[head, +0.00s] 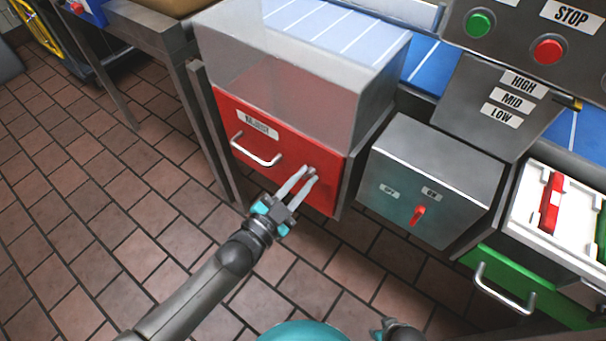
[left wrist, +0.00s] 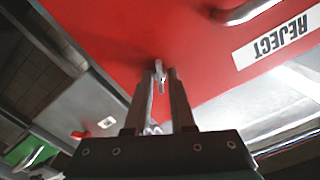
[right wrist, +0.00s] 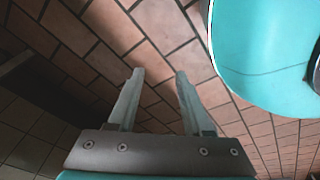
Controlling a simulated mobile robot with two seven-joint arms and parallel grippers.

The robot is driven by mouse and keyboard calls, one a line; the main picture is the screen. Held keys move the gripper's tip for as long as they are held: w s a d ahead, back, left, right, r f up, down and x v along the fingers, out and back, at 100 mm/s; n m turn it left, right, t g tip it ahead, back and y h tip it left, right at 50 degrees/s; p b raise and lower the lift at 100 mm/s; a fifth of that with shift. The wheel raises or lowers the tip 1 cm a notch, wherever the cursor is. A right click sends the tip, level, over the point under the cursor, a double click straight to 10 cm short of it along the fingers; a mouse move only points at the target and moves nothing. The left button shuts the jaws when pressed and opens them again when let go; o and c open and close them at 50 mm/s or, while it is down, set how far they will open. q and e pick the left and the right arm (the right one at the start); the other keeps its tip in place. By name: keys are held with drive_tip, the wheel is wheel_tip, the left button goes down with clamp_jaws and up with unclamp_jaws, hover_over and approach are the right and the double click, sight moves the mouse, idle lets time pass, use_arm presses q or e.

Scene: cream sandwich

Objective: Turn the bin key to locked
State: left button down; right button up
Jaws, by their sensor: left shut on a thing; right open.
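The red reject bin (head: 225,116) has a front with a silver handle and a label; the label reads REJECT in the left wrist view (left wrist: 272,42). A small metal key (left wrist: 159,68) sticks out of the bin front. My left gripper (head: 309,174) is at the right part of the bin front, its fingers closed around the key; the left wrist view shows the fingertips (left wrist: 163,78) on it. The fingers partly hide the key, and I cannot tell its turn position. My right gripper (right wrist: 155,78) is open and empty above the floor, low in the head view (head: 392,328).
A grey box with a red switch (head: 418,215) stands right of the bin. A green drawer with a handle (head: 505,290) and a white tray (head: 535,235) are further right. A metal table leg (head: 205,135) stands left of the bin. The tiled floor in front is clear.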

use_arm(q)
drive_tip(key=n+p, duration=0.1)
drive_tip(key=n, duration=0.2)
drive_tip(key=shift+n, duration=1.3)
use_arm(e)
drive_tip(key=shift+s+d+f, duration=0.2)
drive_tip(key=shift+s+d, duration=0.3)
drive_tip(key=shift+s, duration=0.2)
drive_tip(key=shift+s+d+f, duration=0.2)
drive_tip(key=shift+s+d, duration=0.3)
drive_tip(key=shift+s, duration=0.3)
use_arm(q)
drive_tip(key=c, duration=1)
unclamp_jaws()
